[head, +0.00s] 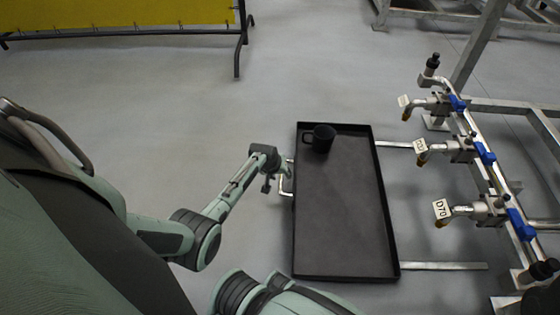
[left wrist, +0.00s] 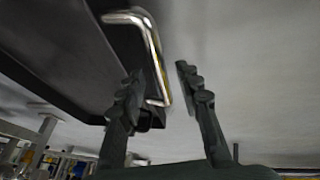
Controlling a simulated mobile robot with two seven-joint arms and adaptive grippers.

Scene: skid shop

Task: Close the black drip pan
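The black drip pan (head: 345,215) is a shallow rectangular tray, slid out to the left of the pipe skid on two metal rails. A silver U-shaped handle (head: 287,178) sticks out from its left side; in the left wrist view the handle (left wrist: 154,55) shows large beside the pan's dark wall (left wrist: 60,55). My left gripper (head: 279,179) is at this handle. In the left wrist view its fingers (left wrist: 160,72) are apart, with part of the handle between them; contact is not clear. My right gripper is out of the head view.
A black mug (head: 320,138) stands in the pan near its far left corner. Two rails (head: 445,266) run right toward the skid, where valves with blue handles (head: 485,153) and tags hang over the floor. A yellow barrier (head: 120,15) stands far left. The floor left of the pan is clear.

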